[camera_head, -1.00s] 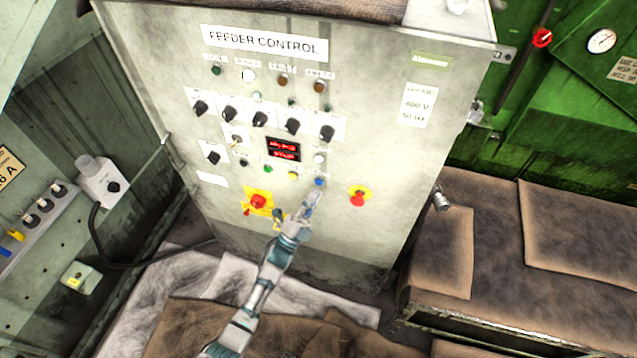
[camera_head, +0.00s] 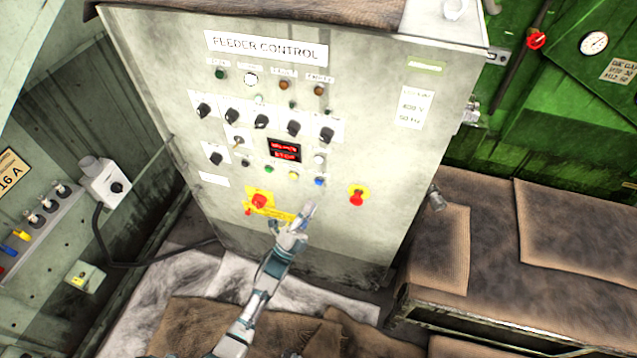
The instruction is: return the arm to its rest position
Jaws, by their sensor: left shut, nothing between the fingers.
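My left arm (camera_head: 258,298) reaches up from the bottom of the head view toward the feeder control cabinet (camera_head: 400,160). My left gripper (camera_head: 308,211) is shut and empty. It shows in front of the lower panel, below the blue button (camera_head: 319,182) and between the red knob on a yellow plate (camera_head: 259,202) and the red emergency button (camera_head: 357,196). The blue button is in full view. I cannot tell the exact gap between the gripper and the panel. My right gripper is not in view.
Selector knobs (camera_head: 261,121) and a red lit display (camera_head: 284,150) sit on the panel. A grey switch box (camera_head: 105,185) is on the left wall. A brown-covered bench (camera_head: 570,240) stands at the right. Brown sheets (camera_head: 185,325) lie on the floor.

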